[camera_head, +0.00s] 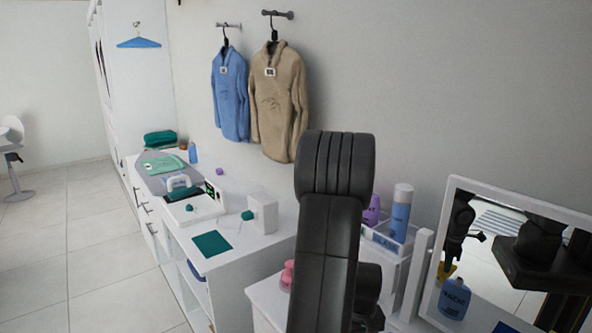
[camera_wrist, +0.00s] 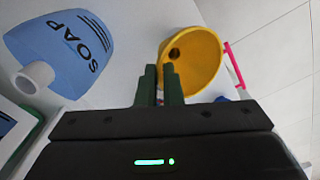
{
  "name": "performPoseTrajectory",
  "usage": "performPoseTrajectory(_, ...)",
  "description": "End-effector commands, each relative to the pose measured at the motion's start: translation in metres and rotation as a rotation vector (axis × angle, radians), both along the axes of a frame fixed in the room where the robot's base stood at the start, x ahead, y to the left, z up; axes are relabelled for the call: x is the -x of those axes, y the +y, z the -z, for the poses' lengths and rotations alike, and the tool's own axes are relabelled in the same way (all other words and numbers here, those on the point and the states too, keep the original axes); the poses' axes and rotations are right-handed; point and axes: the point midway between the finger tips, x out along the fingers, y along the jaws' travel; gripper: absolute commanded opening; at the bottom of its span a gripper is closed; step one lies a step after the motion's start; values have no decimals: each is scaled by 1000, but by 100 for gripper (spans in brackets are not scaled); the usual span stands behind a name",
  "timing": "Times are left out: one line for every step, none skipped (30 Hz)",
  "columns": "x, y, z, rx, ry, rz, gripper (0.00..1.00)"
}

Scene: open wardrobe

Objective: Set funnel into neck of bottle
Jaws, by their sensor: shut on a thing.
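In the wrist view my gripper (camera_wrist: 163,85) is shut on the rim of a yellow funnel (camera_wrist: 205,45). The funnel's wide mouth faces the camera, and its dark hole shows inside. The blue bottle (camera_wrist: 65,45), marked SOAP, is at the upper left, apart from the funnel in the picture. Its white neck (camera_wrist: 35,77) points towards the lower left. In the head view my arm hides my gripper. The mirror there reflects the blue bottle (camera_head: 455,298) with the yellow funnel (camera_head: 446,271) just above it. I cannot tell whether they touch.
The framed mirror (camera_head: 475,235) stands at the right. A white caddy (camera_head: 385,240) holds a purple bottle (camera_head: 371,211) and a blue bottle with a grey cap (camera_head: 400,215). A pink rod (camera_wrist: 235,66) is beside the funnel. A white counter (camera_head: 255,235) with several items runs left.

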Motion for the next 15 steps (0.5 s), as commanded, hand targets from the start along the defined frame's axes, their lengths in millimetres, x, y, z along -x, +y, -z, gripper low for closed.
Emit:
performPoseTrajectory(0,0,-3,1,-1,0,0)
performPoseTrajectory(0,0,-5,1,-1,0,0)
performPoseTrajectory(0,0,-8,0,-1,0,0)
performPoseTrajectory(0,0,-9,0,-1,0,0)
performPoseTrajectory(0,0,-11,0,0,0,0)
performPoseTrajectory(0,0,-14,0,0,0,0)
performPoseTrajectory(0,0,-16,0,0,0,0)
performPoseTrajectory(0,0,-18,0,0,0,0)
performPoseTrajectory(0,0,-20,0,0,0,0)
performPoseTrajectory(0,0,-22,0,0,0,0)
performPoseTrajectory(0,0,-24,0,0,0,0)
performPoseTrajectory(0,0,-26,0,0,0,0)
performPoseTrajectory(0,0,-28,0,0,0,0)
performPoseTrajectory(0,0,-30,0,-1,0,0)
performPoseTrajectory(0,0,-32,0,-1,0,0)
